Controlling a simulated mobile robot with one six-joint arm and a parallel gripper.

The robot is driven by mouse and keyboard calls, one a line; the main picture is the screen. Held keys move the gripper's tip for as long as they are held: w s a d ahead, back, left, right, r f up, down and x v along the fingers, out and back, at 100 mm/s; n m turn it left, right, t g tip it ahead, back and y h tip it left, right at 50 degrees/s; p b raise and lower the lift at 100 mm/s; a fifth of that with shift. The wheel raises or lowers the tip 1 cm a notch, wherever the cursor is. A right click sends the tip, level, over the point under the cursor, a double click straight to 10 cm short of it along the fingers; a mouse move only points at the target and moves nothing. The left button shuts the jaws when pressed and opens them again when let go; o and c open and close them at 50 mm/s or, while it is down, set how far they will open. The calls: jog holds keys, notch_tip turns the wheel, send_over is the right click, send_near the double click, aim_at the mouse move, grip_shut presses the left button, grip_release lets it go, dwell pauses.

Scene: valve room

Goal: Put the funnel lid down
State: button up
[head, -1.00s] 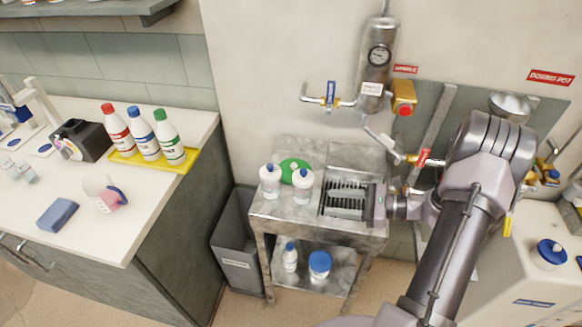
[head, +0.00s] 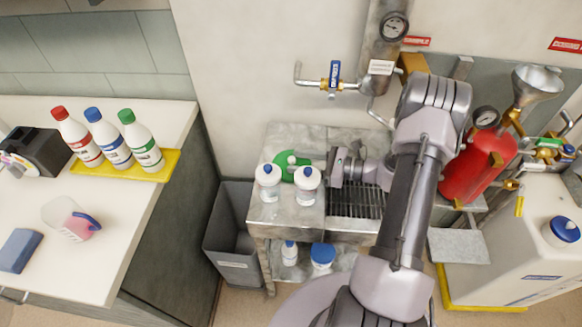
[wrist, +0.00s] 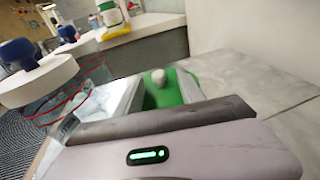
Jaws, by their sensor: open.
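The funnel lid (head: 285,168) is a green disc with a pale knob. It lies on the top of the small metal cart (head: 262,215), behind two white bottles. In the wrist view the lid (wrist: 178,96) shows just beyond my gripper body, its knob upright. My gripper (head: 314,166) is low over the cart, pointing left, with its tips at the lid's right side. The jaws are open; I cannot tell whether they touch the knob. The funnel (head: 537,84) is a metal cone at the upper right, uncovered, above a red tank (head: 476,168).
Two white bottles (head: 268,184) (head: 307,187) stand close in front of the lid. A dark grate (head: 350,205) fills the cart's right part. A grey bin (head: 232,250) stands left of the cart. A counter with bottles on a yellow tray (head: 125,166) is further left.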

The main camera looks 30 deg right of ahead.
jog(key=shift+a, duration=0.1)
jog(key=shift+w, duration=0.1)
grip_shut()
